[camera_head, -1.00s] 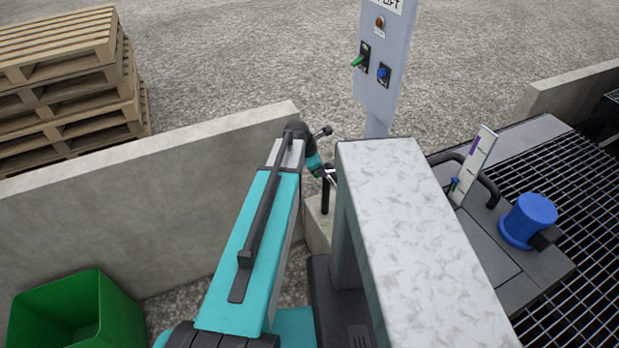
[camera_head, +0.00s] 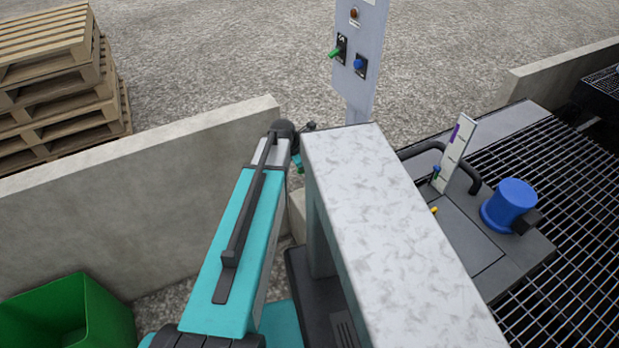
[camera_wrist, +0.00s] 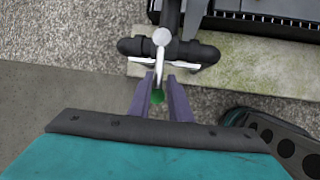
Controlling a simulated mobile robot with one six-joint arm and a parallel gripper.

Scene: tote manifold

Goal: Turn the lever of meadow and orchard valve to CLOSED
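In the wrist view a dark pipe tee (camera_wrist: 134,46) with a round grey cap lies across the top of the picture. A thin pale lever (camera_wrist: 160,66) runs down from the cap and has a green end. My gripper (camera_wrist: 160,77) has its two purple fingers apart, one on each side of the lever. The green end shows in the gap between them, and contact cannot be told. In the head view my gripper (camera_head: 299,164) is mostly hidden behind a pale block. No label for the valve is readable.
A concrete wall (camera_head: 150,180) runs along the left. A control post (camera_head: 362,60) stands behind. A blue cylinder (camera_head: 510,205) and a gauge board (camera_head: 455,150) sit on a grey deck at right. Pallets (camera_head: 50,80) and a green bin (camera_head: 70,315) are at left.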

